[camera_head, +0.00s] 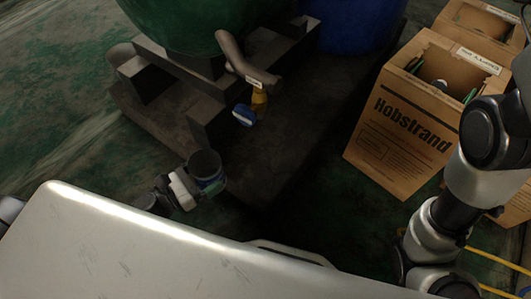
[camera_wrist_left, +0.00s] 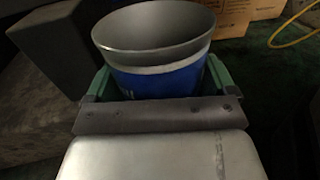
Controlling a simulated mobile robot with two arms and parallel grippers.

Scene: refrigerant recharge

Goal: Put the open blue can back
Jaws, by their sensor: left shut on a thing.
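The open blue can (camera_wrist_left: 160,78) shows in the left wrist view, upright or nearly so, with a grey open rim and an empty-looking grey inside. My left gripper (camera_wrist_left: 152,88) is shut around it, with a green finger on each side. In the head view the can (camera_head: 206,166) is seen from above, held by my left gripper (camera_head: 207,184) low beside the dark plinth. Its mouth is dark there. My right arm shows at the right of the head view, but its gripper is not seen.
A cardboard box marked Hobstrand (camera_head: 405,128) stands open at the right, with a second box (camera_head: 481,30) behind it. A green tank (camera_head: 190,20) stands on a dark plinth (camera_head: 275,150), with a bent pipe and a blue-handled valve (camera_head: 244,116). Yellow lines run at the lower right.

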